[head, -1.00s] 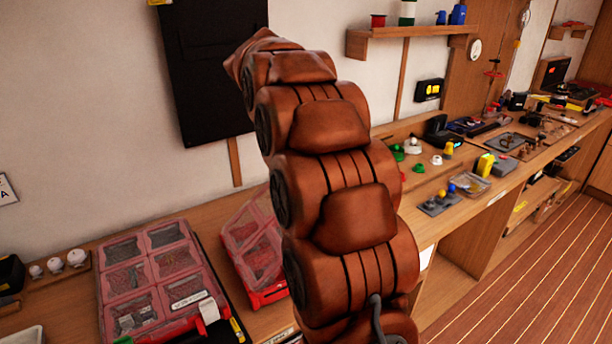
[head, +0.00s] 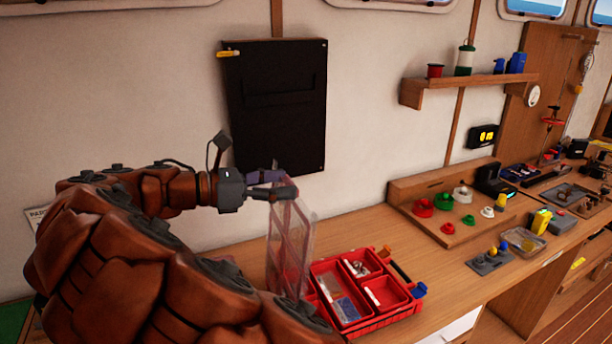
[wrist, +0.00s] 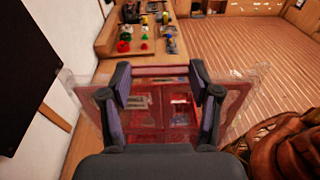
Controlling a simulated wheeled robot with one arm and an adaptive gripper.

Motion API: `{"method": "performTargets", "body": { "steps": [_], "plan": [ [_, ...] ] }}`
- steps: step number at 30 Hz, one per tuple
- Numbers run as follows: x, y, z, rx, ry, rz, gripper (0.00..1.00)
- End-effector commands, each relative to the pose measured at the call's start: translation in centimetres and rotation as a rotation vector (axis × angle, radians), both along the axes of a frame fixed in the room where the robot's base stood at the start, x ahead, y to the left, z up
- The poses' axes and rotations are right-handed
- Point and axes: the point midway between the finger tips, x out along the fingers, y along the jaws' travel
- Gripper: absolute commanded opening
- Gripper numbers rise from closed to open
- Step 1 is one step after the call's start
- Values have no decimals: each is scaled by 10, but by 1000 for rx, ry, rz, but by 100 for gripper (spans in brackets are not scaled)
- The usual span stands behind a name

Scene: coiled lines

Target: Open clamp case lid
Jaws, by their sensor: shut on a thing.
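The red clamp case (head: 345,324) stands open on the bench, its compartments showing small parts. Its clear, pink-tinted lid (head: 289,250) stands about upright at the case's left side. My gripper (head: 278,185) is at the lid's top edge in the head view, shut on it. In the wrist view my gripper (wrist: 161,72) has its two fingers apart, with the lid (wrist: 238,92) spanning between and beyond them. The red compartments (wrist: 180,108) show through the clear lid. My arm hides the lower left of the bench in the head view.
A black panel (head: 275,105) hangs on the wall close behind my gripper. Right of the case is clear bench, then a wooden tray (head: 450,205) with red, green and white pieces. A wall shelf (head: 470,88) is above.

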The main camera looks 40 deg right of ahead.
Motion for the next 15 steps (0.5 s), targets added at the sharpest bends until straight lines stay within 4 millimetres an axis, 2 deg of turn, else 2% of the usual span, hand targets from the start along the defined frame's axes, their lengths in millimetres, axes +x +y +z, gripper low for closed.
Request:
{"method": "performTargets", "body": {
  "steps": [6, 15],
  "plan": [
    [9, 27, -1, -78, 28, -1, 0],
    [13, 44, -3, -129, 42, -5, 0]
  ]
}}
